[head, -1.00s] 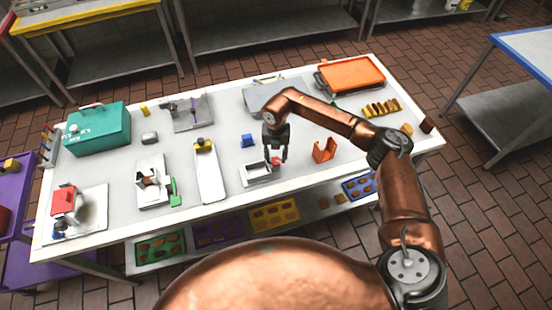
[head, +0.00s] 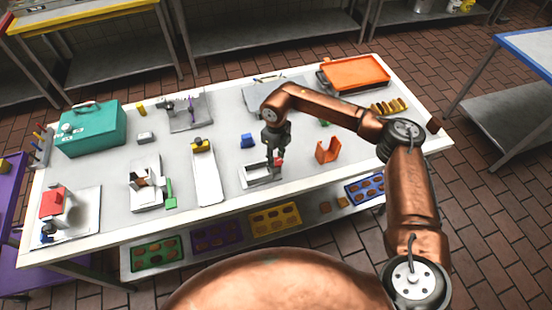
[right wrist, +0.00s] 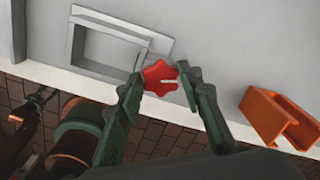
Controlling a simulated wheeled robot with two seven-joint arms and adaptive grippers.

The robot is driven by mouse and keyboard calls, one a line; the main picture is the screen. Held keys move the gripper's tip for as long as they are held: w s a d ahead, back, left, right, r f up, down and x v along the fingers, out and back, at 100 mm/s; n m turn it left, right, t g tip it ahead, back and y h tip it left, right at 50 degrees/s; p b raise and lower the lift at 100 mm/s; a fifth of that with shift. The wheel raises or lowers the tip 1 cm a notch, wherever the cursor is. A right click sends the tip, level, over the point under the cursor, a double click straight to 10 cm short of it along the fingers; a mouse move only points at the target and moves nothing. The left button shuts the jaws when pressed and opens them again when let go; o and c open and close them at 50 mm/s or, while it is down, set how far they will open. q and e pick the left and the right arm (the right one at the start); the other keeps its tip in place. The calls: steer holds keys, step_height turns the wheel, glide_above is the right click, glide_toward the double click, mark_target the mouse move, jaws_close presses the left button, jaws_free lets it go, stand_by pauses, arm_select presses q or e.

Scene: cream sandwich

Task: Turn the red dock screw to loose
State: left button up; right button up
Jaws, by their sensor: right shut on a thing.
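The red dock screw (right wrist: 160,77) is a lobed red knob with a pale line across its top, at the corner of a light grey dock frame (right wrist: 108,50). In the head view the red screw (head: 279,161) shows at the right end of the dock (head: 256,176). My right gripper (head: 275,158) points down over it. In the right wrist view its fingers (right wrist: 164,84) stand on either side of the knob, closed in on it.
An orange bracket (head: 328,151) stands just right of the dock and also shows in the right wrist view (right wrist: 280,119). A blue block (head: 247,141) is behind the dock, and a long white tray (head: 206,179) with a yellow piece lies to its left. The table's front edge is close.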

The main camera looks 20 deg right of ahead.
mark_target(276, 161)
steer(key=n+b, duration=0.2)
steer(key=n, duration=0.3)
steer(key=shift+a+n, duration=0.1)
steer(key=shift+n, duration=0.2)
steer(key=n+b, duration=0.2)
steer(key=n, duration=0.3)
steer(key=shift+s+r, duration=0.1)
stand_by(0.3)
steer(key=o, duration=1.2)
steer(key=shift+c, duration=0.2)
step_height(276, 161, up, 12)
